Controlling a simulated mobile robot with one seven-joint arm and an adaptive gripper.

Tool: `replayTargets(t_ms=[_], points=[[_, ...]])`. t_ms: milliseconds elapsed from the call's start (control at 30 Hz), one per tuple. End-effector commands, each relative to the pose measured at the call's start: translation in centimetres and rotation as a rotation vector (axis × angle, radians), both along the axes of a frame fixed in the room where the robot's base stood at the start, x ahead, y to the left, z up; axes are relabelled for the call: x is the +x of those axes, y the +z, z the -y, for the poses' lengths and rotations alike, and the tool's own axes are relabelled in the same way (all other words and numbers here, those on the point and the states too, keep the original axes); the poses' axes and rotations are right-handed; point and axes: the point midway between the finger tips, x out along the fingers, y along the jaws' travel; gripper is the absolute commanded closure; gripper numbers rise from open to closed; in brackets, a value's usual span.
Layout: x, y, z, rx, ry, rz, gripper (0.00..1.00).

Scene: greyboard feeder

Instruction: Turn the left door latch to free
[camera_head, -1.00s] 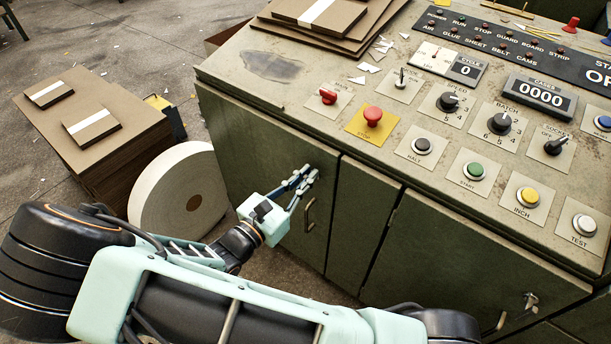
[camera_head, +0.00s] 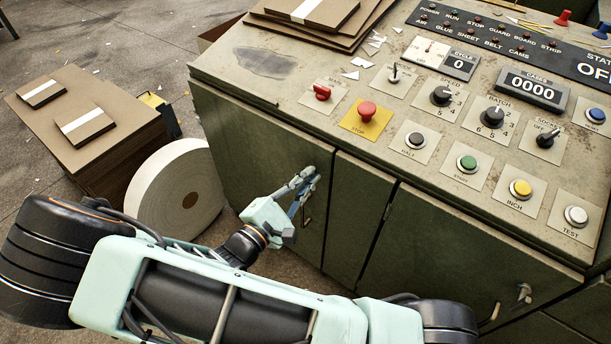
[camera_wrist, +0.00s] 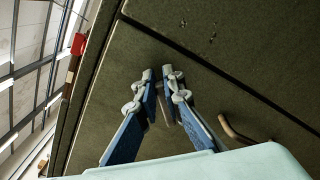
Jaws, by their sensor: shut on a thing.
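The left door (camera_head: 250,145) is a dark green cabinet door under the control panel, and it looks closed. My gripper (camera_head: 309,178) is at its upper right part. In the wrist view my gripper (camera_wrist: 160,74) has its two blue-and-grey fingers close together against the door face. They are shut on the left door latch (camera_wrist: 166,108), of which only a small dark piece shows between the fingers. In the head view the fingers hide the latch, so its exact angle cannot be told.
The left door's pull handle (camera_wrist: 235,130) is just beside the fingers. The right door (camera_head: 430,250) has its own latch (camera_head: 524,293). The panel edge with its stop button (camera_head: 367,111) overhangs above. A white roll (camera_head: 175,190) and a board stack (camera_head: 90,120) stand left.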

Motion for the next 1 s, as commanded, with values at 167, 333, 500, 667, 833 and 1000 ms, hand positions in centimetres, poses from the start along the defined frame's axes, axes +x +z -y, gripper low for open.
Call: replayTargets(t_ms=[167,333,500,667,833,1000], points=[[-0.2,-0.6,0.3,0.133,-0.001,0.103,1.00],[-0.3,-1.0,0.4,0.259,-0.001,0.201,1.00],[-0.4,-1.4,0.5,0.378,0.000,0.293,1.00],[-0.5,-1.7,0.5,0.472,0.000,0.366,1.00],[-0.5,-1.9,0.6,0.545,0.000,0.423,1.00],[-0.5,-2.0,0.6,0.592,0.000,0.459,1.00]])
